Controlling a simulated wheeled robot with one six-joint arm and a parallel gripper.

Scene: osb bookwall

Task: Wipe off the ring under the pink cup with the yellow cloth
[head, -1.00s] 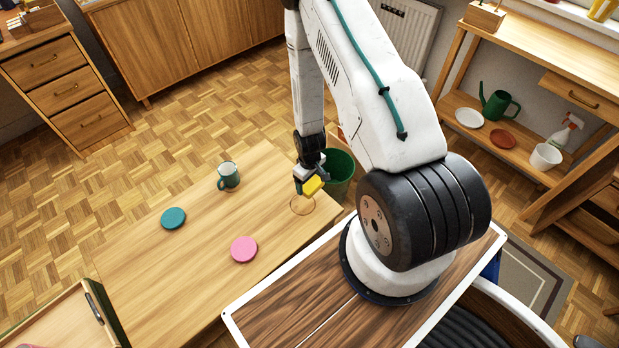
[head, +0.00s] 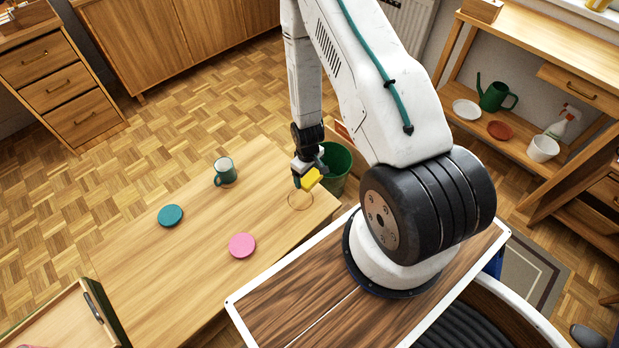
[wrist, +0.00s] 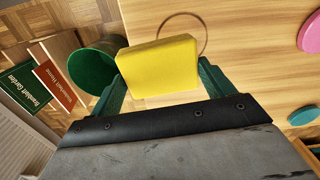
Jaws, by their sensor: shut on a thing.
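My gripper (head: 306,175) is shut on the yellow cloth (head: 313,179), which looks like a thick flat block between the green fingers in the wrist view (wrist: 158,68). The cloth is held near the ring (head: 300,201), a thin brown circle on the wooden table. In the wrist view the ring (wrist: 206,38) shows past the cloth's edge, partly hidden by it. The cloth appears to be above the table; I cannot tell the gap. No pink cup shows. A pink disc (head: 242,245) lies flat on the table.
A green bin (head: 337,165) is beyond the table edge, close to my gripper.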

